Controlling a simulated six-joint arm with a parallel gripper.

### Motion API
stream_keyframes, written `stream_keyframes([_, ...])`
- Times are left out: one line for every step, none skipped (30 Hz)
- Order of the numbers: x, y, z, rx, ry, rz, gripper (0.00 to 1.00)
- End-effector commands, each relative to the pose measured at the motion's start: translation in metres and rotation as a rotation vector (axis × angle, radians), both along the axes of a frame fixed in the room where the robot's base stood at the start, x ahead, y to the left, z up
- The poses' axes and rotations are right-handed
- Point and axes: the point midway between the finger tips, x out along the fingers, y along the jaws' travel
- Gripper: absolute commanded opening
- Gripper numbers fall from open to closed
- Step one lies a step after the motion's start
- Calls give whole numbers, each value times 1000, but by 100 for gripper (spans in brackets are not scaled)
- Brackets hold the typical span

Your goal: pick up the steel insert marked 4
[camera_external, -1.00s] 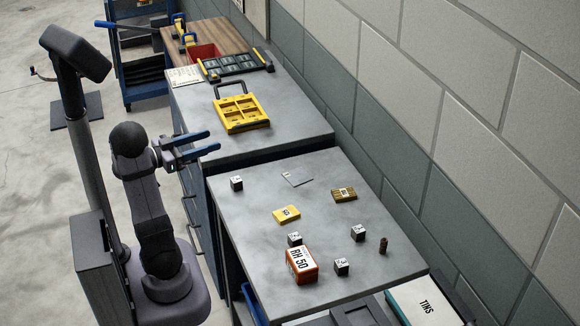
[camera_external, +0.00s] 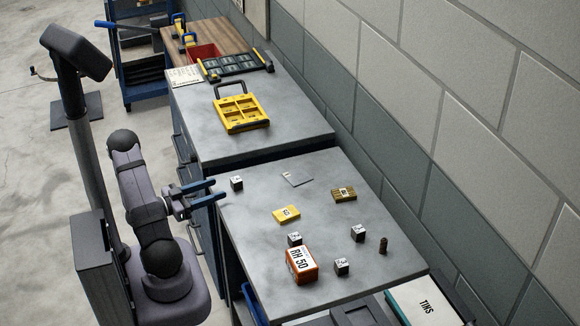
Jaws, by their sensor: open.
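Several small steel cubes with dark marks on their faces stand on the near grey bench. One cube (camera_external: 237,183) is at the bench's left rear corner, one (camera_external: 294,240) is behind the orange RH 50 box, one (camera_external: 342,267) is right of that box, and one (camera_external: 358,233) is farther right. The marks are too small to read, so I cannot tell which insert is the 4. My gripper (camera_external: 222,190) is open and empty, its blue fingers pointing right at the bench's left edge, just left of the rear-corner cube and apart from it.
The orange RH 50 box (camera_external: 301,265) stands near the front. A yellow block (camera_external: 286,214), a brown-yellow block (camera_external: 344,194), a flat grey plate (camera_external: 297,179) and a dark cylinder (camera_external: 383,245) also lie on the bench. A yellow tray (camera_external: 241,113) sits on the farther bench.

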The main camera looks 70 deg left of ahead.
Motion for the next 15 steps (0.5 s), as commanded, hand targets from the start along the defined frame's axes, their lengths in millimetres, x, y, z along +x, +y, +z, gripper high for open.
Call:
stream_keyframes([3,0,0,0,0,-2,48])
stream_keyframes([5,1,1,0,0,-2,48])
stream_keyframes([8,1,1,-1,0,-2,48])
stream_keyframes([10,1,1,-1,0,-3,48])
stream_keyframes([13,2,1,0,1,-4,48])
stream_keyframes([16,3,1,0,1,-3,48])
stream_keyframes([18,3,1,0,1,-3,48])
stream_keyframes([19,4,0,0,1,-3,48])
stream_keyframes([20,4,0,0,1,-2,48])
stream_keyframes([20,4,0,0,1,-1,48])
stream_keyframes([20,4,-1,0,1,-1,48])
stream_keyframes([21,5,0,0,1,0,48])
stream_keyframes([21,5,0,0,1,-1,48])
stream_keyframes([23,5,0,0,1,-1,48])
stream_keyframes([26,6,0,0,1,-2,48])
